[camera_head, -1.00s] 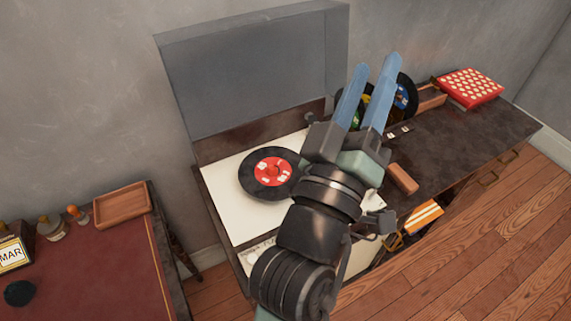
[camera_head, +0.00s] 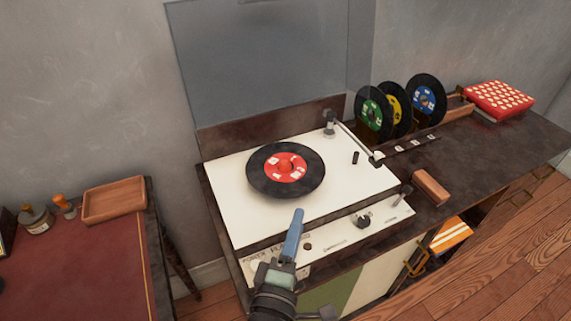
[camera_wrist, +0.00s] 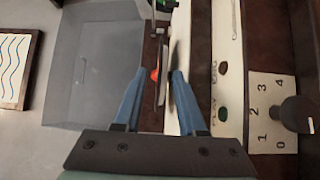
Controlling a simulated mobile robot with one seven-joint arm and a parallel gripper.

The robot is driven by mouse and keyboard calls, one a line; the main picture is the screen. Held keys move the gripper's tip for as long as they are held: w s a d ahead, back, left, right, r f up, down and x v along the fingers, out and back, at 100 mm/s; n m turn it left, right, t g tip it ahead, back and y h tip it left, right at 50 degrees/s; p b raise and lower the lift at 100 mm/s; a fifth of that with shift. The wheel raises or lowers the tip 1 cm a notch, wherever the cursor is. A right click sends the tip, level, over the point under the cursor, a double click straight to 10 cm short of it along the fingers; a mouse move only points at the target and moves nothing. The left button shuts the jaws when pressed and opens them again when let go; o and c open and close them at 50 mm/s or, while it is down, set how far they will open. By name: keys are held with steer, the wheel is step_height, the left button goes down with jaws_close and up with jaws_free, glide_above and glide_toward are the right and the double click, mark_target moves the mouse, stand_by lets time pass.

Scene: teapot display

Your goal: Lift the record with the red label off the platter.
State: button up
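The black record with the red label (camera_head: 262,181) lies flat on the platter of the white turntable (camera_head: 228,213); the platter is hidden under it. My gripper (camera_head: 298,213) is in front of the record, over the turntable's front edge, its blue fingers lined up so that they look like one. In the wrist view my gripper (camera_wrist: 159,72) is open, with a gap between its fingertips. The record's red label (camera_wrist: 155,74) shows there nearly edge-on, beyond and between the fingertips. I cannot tell whether a finger touches the record.
The tonearm (camera_head: 352,136) lies to the record's right. The raised lid (camera_head: 270,70) stands behind. Records with green (camera_head: 370,115), yellow (camera_head: 393,108) and blue (camera_head: 424,98) labels stand at the back right. A wooden block (camera_head: 431,187) lies right of the turntable.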

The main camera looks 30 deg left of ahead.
mark_target(306, 194)
steer(key=shift+p+x, duration=0.3)
steer(key=shift+x, duration=3.45)
steer(key=shift+d, duration=0.1)
steer(key=shift+c, duration=0.2)
jaws_close()
